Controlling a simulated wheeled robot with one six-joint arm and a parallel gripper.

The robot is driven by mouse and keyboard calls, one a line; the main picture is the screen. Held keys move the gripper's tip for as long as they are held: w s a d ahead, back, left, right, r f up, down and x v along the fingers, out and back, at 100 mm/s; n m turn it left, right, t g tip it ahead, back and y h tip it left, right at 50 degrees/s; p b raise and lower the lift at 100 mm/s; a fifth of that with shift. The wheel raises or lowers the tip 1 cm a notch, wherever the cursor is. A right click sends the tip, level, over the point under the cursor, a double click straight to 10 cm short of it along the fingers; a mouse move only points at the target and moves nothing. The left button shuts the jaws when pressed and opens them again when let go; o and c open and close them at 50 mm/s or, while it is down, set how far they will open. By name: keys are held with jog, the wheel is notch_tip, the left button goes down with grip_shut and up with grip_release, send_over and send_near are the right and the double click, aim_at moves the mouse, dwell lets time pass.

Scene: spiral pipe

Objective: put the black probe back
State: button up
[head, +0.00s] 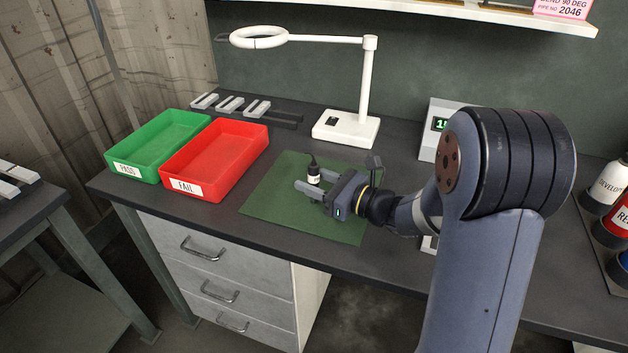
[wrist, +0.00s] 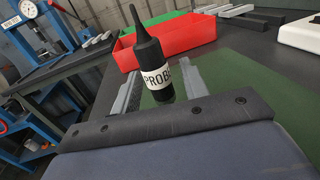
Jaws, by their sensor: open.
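The black probe (head: 314,174) is a small dark bottle with a pointed tip and a white label reading PROBE. It stands upright on the green mat (head: 276,209), and it also shows in the wrist view (wrist: 152,52). My gripper (head: 308,180) is low over the mat, reaching in from the right in the head view. Its grey fingers are apart, one on each side of the probe. In the wrist view a finger shows on either side of the probe's lower part. I cannot tell whether either finger touches it.
A green PASS tray (head: 115,159) and a red FAIL tray (head: 226,178) stand left of the mat. Several grey U-shaped brackets (head: 230,105) lie behind them. A white ring lamp (head: 345,128) stands behind the mat. A device with a green display (head: 440,124) and bottles (head: 612,182) are to the right.

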jog(key=v, duration=1.2)
